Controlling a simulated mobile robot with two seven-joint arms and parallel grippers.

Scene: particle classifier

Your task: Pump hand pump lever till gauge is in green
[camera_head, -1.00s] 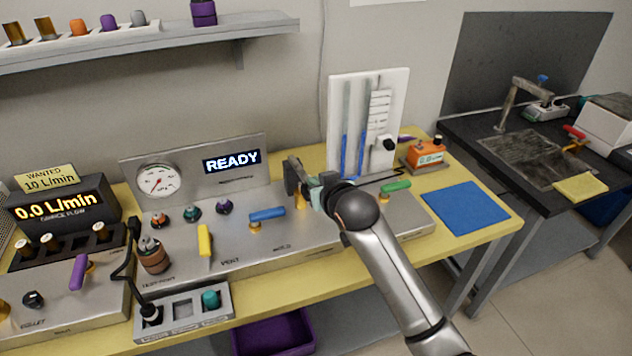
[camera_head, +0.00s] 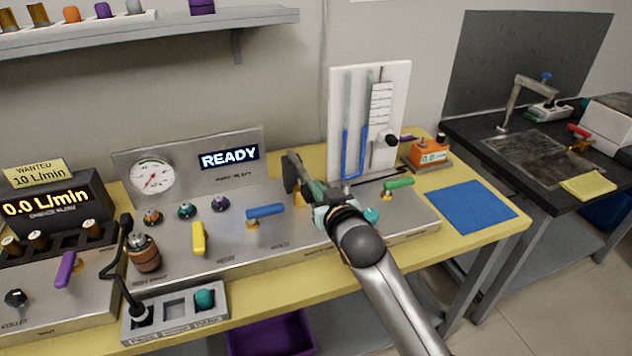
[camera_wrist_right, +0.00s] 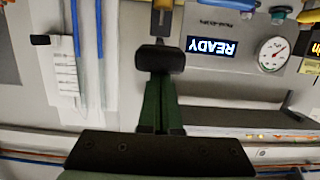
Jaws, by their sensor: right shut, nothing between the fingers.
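The round white gauge (camera_head: 153,176) stands on the back panel at left, with a red needle and a green band at its rim. Its needle points to the lower left, outside the green. It also shows upside down in the right wrist view (camera_wrist_right: 273,54). My right gripper (camera_head: 291,172) is shut and empty, its dark tips above the rear of the steel panel, right of the READY display. A brass part (camera_head: 299,197) shows just below the tips; it also shows beyond them in the wrist view (camera_wrist_right: 163,8). I cannot make out the pump lever clearly. My left gripper is out of view.
A blue handle (camera_head: 265,211), a yellow handle (camera_head: 199,238) and a green handle (camera_head: 399,183) sit on the panel around my arm. A white manometer board (camera_head: 398,100) stands close behind. A blue mat (camera_head: 472,206) lies at right.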

